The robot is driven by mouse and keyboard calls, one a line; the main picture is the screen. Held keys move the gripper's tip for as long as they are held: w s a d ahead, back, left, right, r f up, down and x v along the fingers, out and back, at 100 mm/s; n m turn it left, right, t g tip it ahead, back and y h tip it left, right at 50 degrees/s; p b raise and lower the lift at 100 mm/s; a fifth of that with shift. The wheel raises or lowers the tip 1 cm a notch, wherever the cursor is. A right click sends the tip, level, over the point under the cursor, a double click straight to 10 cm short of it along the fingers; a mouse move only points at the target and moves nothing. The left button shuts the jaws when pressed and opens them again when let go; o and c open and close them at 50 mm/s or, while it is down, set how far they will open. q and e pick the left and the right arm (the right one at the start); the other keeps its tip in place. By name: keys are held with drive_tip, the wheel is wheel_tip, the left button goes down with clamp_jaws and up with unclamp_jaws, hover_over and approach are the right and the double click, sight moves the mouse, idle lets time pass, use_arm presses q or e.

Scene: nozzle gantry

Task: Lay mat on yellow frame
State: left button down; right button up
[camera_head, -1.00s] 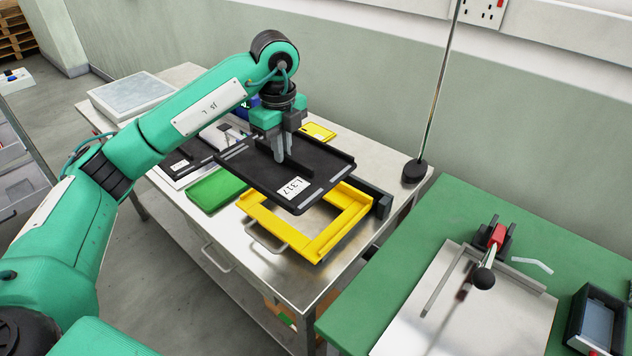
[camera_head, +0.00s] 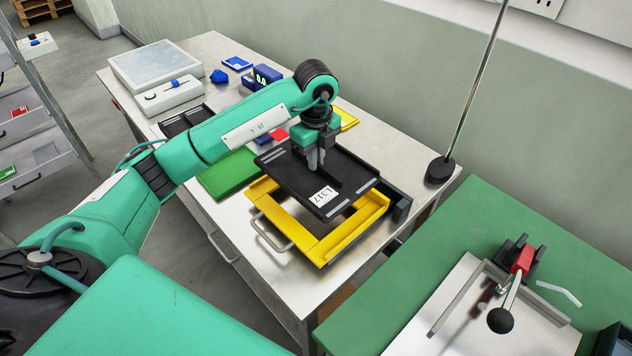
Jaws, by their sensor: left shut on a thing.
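The mat is a black tray-like plate (camera_head: 295,180) with grey strips and a white label reading L317. My left gripper (camera_head: 316,165) is shut on a raised rib in its middle. The mat is over the back part of the yellow frame (camera_head: 338,242); I cannot tell whether it touches the frame. The frame lies on the steel table with a grey handle at its left side. Its front and right sides show, and the mat hides much of the rest. My right gripper is not in view.
A green plate (camera_head: 229,174) lies left of the frame, and a black block (camera_head: 401,207) stands at its right. A thin pole on a black base (camera_head: 440,170) rises at the table's right edge. A green bench (camera_head: 430,263) with a lever device is at the right.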

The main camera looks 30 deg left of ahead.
sight(316, 173)
use_arm(q)
wheel_tip(316, 173, down, 4)
drive_tip(key=shift+f+p, duration=0.15)
drive_tip(key=shift+p, duration=0.2)
drive_tip(key=shift+f, duration=0.45)
wheel_tip(316, 173, down, 4)
drive_tip(key=shift+r+p, duration=0.1)
drive_tip(key=shift+p, duration=0.4)
drive_tip(key=shift+f+b, duration=0.45)
drive_tip(key=shift+f, duration=0.15)
drive_tip(key=c, duration=1.5)
unclamp_jaws()
